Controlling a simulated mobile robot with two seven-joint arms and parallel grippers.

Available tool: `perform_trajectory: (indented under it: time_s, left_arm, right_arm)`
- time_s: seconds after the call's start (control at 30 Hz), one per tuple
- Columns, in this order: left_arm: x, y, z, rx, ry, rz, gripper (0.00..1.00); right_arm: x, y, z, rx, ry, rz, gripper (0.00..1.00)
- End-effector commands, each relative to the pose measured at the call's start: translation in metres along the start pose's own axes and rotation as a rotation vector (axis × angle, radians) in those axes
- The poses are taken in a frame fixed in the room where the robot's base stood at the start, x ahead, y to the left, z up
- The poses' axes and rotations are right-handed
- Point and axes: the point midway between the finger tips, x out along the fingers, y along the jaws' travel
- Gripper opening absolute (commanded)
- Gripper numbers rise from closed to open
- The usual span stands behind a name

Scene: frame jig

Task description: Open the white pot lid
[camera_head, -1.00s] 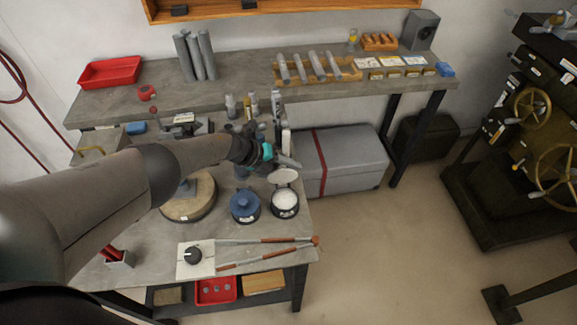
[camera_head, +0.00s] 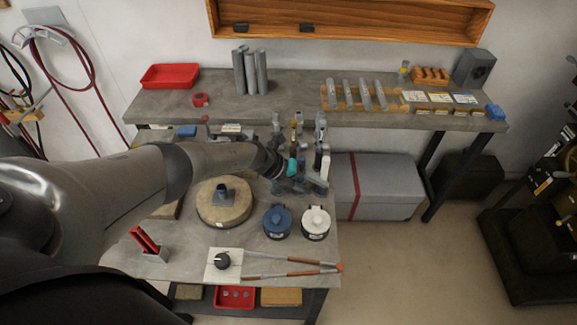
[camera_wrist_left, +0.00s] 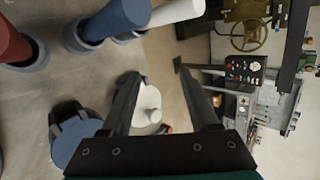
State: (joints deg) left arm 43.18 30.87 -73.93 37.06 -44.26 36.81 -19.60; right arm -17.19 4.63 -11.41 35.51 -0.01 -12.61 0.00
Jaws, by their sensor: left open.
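The white pot (camera_head: 315,232) stands on the near bench. Its white knobbed lid (camera_head: 317,217) lies flat on it, closed. In the left wrist view the lid (camera_wrist_left: 150,104) shows between the two fingers, beyond them. My left gripper (camera_head: 305,185) is just behind the white pot in the head view, apart from it. It is open and empty; the fingers also show in the left wrist view (camera_wrist_left: 162,78). A blue lidded pot (camera_head: 278,221) stands just left of the white one and also shows in the left wrist view (camera_wrist_left: 80,143). My right gripper is not in view.
A round wooden block (camera_head: 224,208) stands left of the pots. A dial plate (camera_head: 222,264) and long-handled tongs (camera_head: 295,262) lie in front. Several upright tools (camera_head: 277,125) stand behind the gripper. Right of the near bench is open floor (camera_head: 400,265).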

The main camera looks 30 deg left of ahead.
Motion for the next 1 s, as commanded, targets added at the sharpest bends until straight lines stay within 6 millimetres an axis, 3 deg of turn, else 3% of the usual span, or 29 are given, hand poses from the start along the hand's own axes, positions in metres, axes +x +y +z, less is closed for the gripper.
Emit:
perform_trajectory:
  time_s: [0.13,0.5,0.7,1.0]
  left_arm:
    - [-0.031,-0.001,0.001,0.001,-0.001,0.003,0.61]
    - [-0.084,0.001,0.0,0.0,0.0,0.002,0.61]
    - [-0.096,0.001,-0.001,0.0,0.001,0.001,0.61]
    - [-0.098,0.001,-0.001,-0.001,0.001,0.001,0.61]
  right_arm:
    - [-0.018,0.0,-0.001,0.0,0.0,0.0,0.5]
    - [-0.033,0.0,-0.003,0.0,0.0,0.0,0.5]
    - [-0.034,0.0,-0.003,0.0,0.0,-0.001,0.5]
    - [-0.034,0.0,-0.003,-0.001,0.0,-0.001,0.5]
